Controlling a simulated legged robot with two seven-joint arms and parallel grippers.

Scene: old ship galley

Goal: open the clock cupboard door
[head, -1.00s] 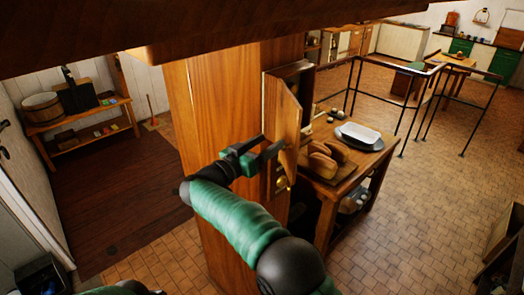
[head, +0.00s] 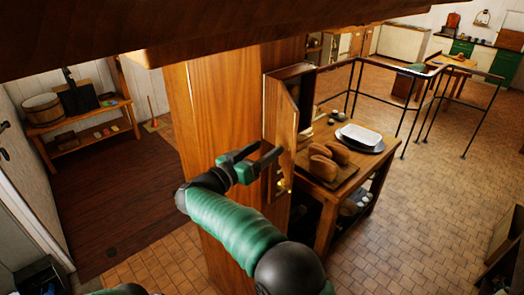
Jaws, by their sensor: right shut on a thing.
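The clock cupboard (head: 290,72) is a narrow box on the tall wooden column, with a dark inside showing at its top. Its wooden door (head: 284,112) stands partly open, swung out from the box. My right gripper (head: 268,156) reaches in from below and is shut at the lower part of the door. The exact spot of the grip is hard to make out. A small brass piece (head: 283,185) shows just below the gripper. My left gripper is out of view; only a bit of my left arm shows at the bottom left.
Right of the column stands a wooden table (head: 345,190) with brown loaves (head: 322,167) and a white tray (head: 361,134). Black railings (head: 405,128) stand behind it. A shelf with a wooden tub (head: 43,108) is at the left wall. The tiled floor at the right is mostly clear.

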